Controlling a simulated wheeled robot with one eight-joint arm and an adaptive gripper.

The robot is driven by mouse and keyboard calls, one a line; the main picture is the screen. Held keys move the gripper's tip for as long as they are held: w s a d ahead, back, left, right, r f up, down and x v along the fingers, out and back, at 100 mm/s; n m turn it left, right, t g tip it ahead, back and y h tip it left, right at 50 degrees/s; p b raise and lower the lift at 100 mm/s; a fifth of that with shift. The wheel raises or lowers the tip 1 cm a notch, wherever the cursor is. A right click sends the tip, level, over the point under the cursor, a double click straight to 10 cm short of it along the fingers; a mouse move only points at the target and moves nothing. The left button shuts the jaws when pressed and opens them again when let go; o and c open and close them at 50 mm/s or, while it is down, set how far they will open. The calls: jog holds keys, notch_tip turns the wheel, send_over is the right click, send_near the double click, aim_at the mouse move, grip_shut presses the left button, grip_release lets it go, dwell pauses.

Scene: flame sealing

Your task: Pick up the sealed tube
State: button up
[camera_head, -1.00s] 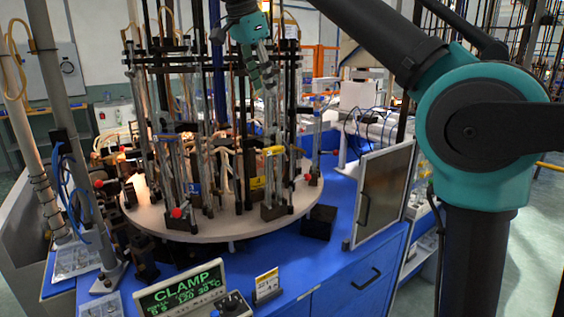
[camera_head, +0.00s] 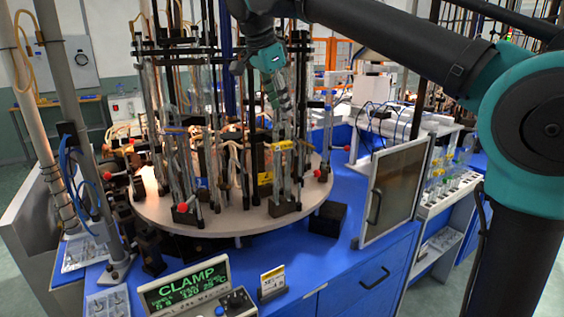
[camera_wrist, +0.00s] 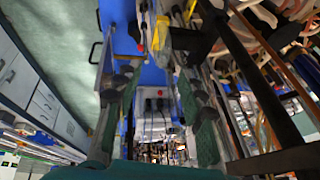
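Several upright clear glass tubes (camera_head: 180,165) stand in clamps on a round pale turntable (camera_head: 240,222); I cannot tell which one is the sealed tube. One clear tube (camera_head: 283,172) stands at the front right, in a holder with a yellow part and a black foot. My gripper (camera_head: 277,108) is above and beside this holder, pointing down. In the wrist view my gripper (camera_wrist: 152,118) shows two green-padded fingers spread wide, with nothing clearly held between them. The yellow part (camera_wrist: 162,34) shows beyond the fingers. The tube's contact with the fingers cannot be told.
Dark vertical rods and hoses crowd the turntable. A panel reading CLAMP (camera_head: 186,290) stands at the bench front. A framed door panel (camera_head: 394,190) stands open at right, near a rack of small tubes (camera_head: 452,188). A black block (camera_head: 327,219) sits by the turntable.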

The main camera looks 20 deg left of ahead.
aim_at(283, 123)
jog(key=shift+x, duration=2.95)
jog(key=shift+a, duration=0.15)
grip_shut()
